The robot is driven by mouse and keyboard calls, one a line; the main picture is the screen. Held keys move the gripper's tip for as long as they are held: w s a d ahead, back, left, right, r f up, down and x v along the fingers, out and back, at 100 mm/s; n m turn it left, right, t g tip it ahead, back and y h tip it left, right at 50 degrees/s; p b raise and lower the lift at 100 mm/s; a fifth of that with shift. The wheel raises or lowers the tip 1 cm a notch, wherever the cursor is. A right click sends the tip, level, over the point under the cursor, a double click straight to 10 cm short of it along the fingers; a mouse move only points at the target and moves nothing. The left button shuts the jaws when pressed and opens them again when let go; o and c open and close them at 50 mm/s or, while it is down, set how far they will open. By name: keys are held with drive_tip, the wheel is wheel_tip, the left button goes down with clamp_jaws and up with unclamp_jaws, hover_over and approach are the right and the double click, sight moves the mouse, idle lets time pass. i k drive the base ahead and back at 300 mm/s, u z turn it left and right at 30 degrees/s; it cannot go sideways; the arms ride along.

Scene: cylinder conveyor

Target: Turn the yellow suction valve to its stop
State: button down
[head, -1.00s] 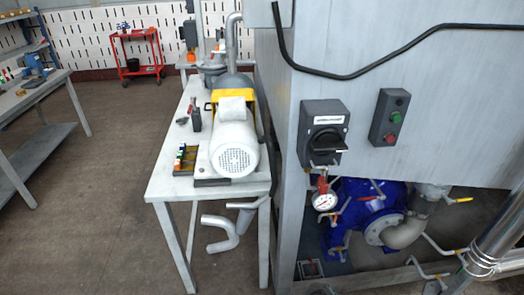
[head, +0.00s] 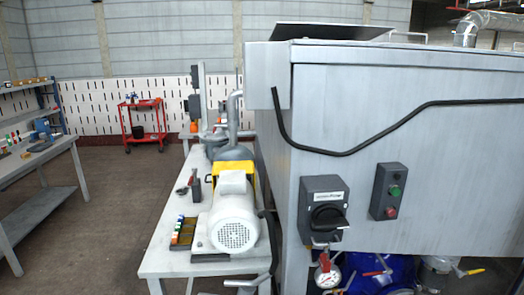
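A valve lever with a yellow grip (head: 472,271) shows at the lower right of the head view, below the grey metal tank. It sits beside grey pipework (head: 438,270), right of a blue pump housing (head: 385,274). I cannot tell for sure that this is the suction valve, nor whether it is at its stop. The lower pipes are cut off by the bottom edge. My gripper is not in view.
A pressure gauge (head: 327,277) hangs below. At left, a workbench (head: 160,262) holds a white motor (head: 233,225). Floor is open farther left.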

sight(460, 273)
drive_tip(key=k, duration=0.65)
drive_tip(key=z, duration=0.55)
drive_tip(key=i, duration=0.65)
drive_tip(key=z, duration=0.7)
drive_tip(key=i, duration=0.9)
drive_tip(key=z, duration=0.05)
